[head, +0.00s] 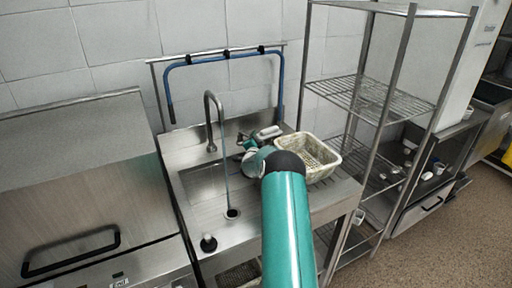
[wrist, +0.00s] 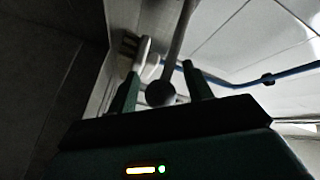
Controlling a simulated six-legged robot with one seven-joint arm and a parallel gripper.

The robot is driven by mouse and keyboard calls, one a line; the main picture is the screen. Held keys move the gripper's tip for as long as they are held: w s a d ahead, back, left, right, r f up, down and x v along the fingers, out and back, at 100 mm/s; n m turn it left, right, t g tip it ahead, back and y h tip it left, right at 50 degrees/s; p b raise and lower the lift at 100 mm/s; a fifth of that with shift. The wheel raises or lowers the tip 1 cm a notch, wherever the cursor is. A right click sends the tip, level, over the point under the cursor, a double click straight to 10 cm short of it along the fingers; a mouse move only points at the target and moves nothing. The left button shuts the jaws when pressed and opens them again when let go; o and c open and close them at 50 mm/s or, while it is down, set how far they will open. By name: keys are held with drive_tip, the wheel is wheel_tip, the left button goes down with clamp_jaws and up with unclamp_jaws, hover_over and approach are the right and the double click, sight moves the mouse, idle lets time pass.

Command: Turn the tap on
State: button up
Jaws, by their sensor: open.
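The tap (head: 210,122) is a grey gooseneck standing at the back left of the steel sink (head: 196,182). A thin straight line, like a water stream, runs from its spout down to the drain (head: 231,213). My gripper (head: 243,141) is right of the tap, over the back of the sink; my arm partly hides it. In the wrist view my gripper (wrist: 163,88) has its fingers apart. A dark round knob (wrist: 160,93) shows between or just beyond the fingers, with the tap's pipe (wrist: 180,35) rising behind it. I cannot tell whether the fingers touch it.
A pale perforated basket (head: 325,171) stands on the counter right of the sink. A whitish object (head: 268,132) lies behind my gripper. A blue pipe (head: 225,57) frames the back wall. A wire shelf rack (head: 375,100) stands at right. A black knob (head: 208,243) sits at the sink's front.

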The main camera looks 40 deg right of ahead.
drive_tip(key=v, duration=1.3)
drive_tip(key=shift+s+a, duration=0.2)
drive_tip(key=shift+c, duration=0.2)
